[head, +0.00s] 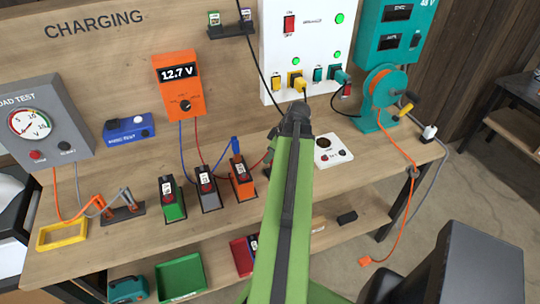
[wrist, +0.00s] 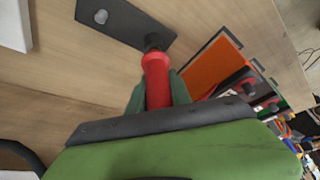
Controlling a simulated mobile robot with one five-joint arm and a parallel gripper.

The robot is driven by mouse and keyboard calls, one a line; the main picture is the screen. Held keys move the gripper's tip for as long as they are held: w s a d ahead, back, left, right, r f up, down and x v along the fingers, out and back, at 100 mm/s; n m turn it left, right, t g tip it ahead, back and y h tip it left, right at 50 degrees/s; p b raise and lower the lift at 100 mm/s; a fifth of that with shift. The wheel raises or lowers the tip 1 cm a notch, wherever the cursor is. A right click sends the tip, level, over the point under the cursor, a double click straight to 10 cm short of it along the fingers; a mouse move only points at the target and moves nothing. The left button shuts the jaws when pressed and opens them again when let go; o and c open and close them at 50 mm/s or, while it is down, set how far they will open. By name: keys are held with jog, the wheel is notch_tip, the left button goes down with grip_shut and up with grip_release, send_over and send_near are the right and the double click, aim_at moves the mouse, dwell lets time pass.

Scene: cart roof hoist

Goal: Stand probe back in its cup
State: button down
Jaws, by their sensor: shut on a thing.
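In the wrist view my gripper (wrist: 157,92) is shut on a red probe (wrist: 156,72), with a green finger on each side of its handle. The probe's dark far end meets a dark plate (wrist: 122,18). I cannot tell whether that end sits inside a cup or only touches it. A grey round peg (wrist: 101,16) shows on the same plate. The orange meter (head: 178,85) reads 12.7 V, with a red and a blue lead. A blue probe (head: 235,146) stands at the orange battery.
An orange battery (head: 242,178), a grey battery (head: 208,187) and a green battery (head: 172,198) stand in a row left of my arm. A cable reel (head: 385,92) stands farther right.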

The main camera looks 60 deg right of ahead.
jog(key=shift+f+b, duration=1.05)
jog(key=shift+f, duration=0.1)
jog(key=c, duration=1.1)
grip_release()
jog(key=p+v, duration=1.6)
jog(key=v, duration=0.1)
jog(key=shift+r, duration=0.3)
